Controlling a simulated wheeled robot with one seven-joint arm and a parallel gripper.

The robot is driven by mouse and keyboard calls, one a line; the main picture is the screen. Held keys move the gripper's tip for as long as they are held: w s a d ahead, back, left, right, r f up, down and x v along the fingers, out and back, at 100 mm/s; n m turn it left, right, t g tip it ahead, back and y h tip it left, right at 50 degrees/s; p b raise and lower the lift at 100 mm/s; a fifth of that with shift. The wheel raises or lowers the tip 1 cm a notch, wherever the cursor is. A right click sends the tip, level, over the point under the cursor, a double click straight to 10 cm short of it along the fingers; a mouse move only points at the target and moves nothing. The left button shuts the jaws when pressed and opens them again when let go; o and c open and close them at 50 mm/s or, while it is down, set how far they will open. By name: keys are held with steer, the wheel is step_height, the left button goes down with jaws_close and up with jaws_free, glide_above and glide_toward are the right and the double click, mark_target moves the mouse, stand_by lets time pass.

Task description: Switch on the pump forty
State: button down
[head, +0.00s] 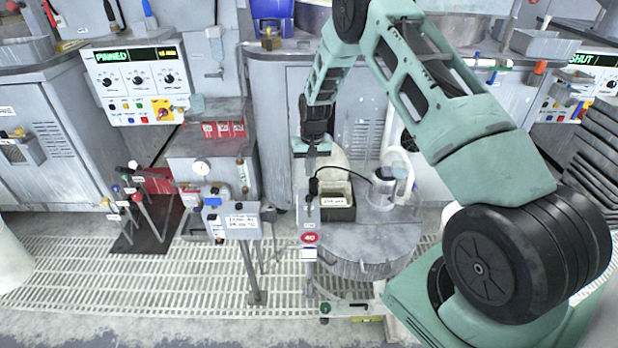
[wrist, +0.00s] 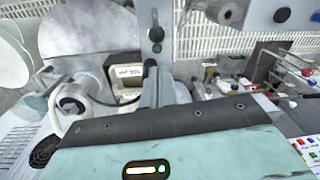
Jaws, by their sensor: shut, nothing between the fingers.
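Pump forty is a grey cart with a round tank (head: 365,245), a narrow front post (head: 308,215) and a red label reading 40 (head: 310,238). A small dark part stands at the post's top (head: 313,187). The tank top (wrist: 85,40) and post (wrist: 155,15) also show in the wrist view, with dark and green round parts on the post. My gripper (head: 311,168) points down just above the post top, shut and empty; its fingers (wrist: 166,88) show in the wrist view. I cannot tell whether they touch the post, nor the switch's position.
A labelled open box (head: 338,212) and a white bottle-like unit (head: 392,185) sit on the cart. Grated floor (head: 180,290) lies clear in front.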

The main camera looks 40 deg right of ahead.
mark_target(309, 204)
steer(key=f, duration=0.9)
steer(key=shift+w+a, duration=0.2)
steer(key=shift+a, duration=0.1)
